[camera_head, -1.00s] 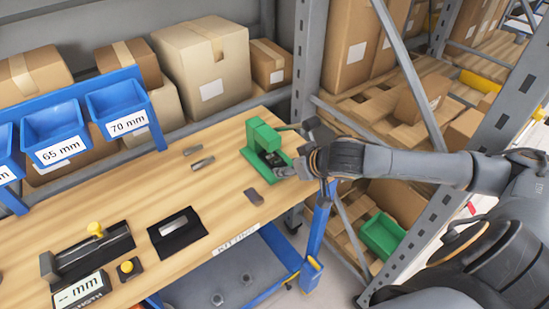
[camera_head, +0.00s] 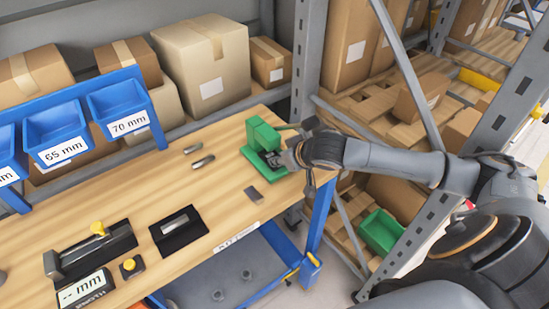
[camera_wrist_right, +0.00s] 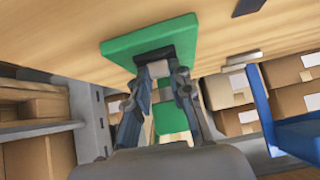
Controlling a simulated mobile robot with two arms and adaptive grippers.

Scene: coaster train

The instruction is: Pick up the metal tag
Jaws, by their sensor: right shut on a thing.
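My right gripper (camera_head: 274,158) is at the green press (camera_head: 264,137) at the far right corner of the bench. In the right wrist view its two fingers (camera_wrist_right: 160,82) close around a small light grey piece, seemingly the metal tag (camera_wrist_right: 158,68), in front of the dark recess on the press's green base (camera_wrist_right: 190,42). In the head view the gripper hides this piece. A separate flat dark grey plate (camera_head: 253,195) lies on the bench in front of the press. My left gripper is not in view.
Two small metal cylinders (camera_head: 203,161) lie on the bench left of the press. A black fixture (camera_head: 179,232), a gauge with a yellow knob (camera_head: 97,245) and a display (camera_head: 87,290) stand nearer. Blue labelled bins (camera_head: 118,106) hang at the back left. A shelf upright (camera_head: 309,60) rises behind the press.

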